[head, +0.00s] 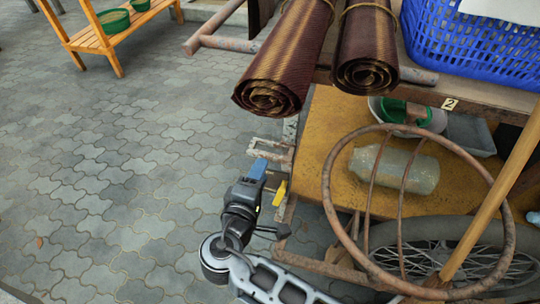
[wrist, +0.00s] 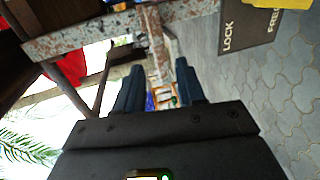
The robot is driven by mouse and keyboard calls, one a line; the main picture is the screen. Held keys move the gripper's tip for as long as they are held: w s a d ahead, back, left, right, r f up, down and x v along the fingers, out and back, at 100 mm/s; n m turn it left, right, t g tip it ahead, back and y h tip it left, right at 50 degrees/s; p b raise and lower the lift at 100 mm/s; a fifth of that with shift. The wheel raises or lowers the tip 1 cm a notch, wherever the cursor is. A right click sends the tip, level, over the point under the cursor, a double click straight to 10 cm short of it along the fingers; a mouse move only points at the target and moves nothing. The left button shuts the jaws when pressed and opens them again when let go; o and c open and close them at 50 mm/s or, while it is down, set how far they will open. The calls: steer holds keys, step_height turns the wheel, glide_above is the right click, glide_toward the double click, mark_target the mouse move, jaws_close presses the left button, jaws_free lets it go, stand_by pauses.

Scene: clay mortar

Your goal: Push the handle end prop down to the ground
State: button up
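A worn, rust-speckled metal bracket (head: 268,146), which looks like the handle end prop, sticks out from the cart's side. In the wrist view a rusty flat bar (wrist: 95,40) crosses the top, and a narrower bar (wrist: 155,35) runs from it towards the gap between my fingers. I cannot tell exactly which bar is the prop. My gripper (head: 258,168) is just below the bracket in the head view. In the wrist view my gripper's blue fingers (wrist: 160,88) are apart, with nothing clearly held between them. Contact with the bars cannot be told.
A LOCK/FREE plate (wrist: 240,30) is at upper right. A yellow piece (head: 280,193) is beside my gripper. Rolled mats (head: 275,75), a blue basket (head: 475,45), a rusty ring (head: 333,215) and a spoked wheel (head: 470,260) crowd the cart.

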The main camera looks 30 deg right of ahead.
mark_target(268, 154)
steer(key=b+x, duration=0.1)
steer(key=x, duration=0.6)
steer(key=shift+w+d, duration=0.15)
steer(key=shift+d, duration=0.05)
steer(key=shift+c, duration=0.3)
jaws_close()
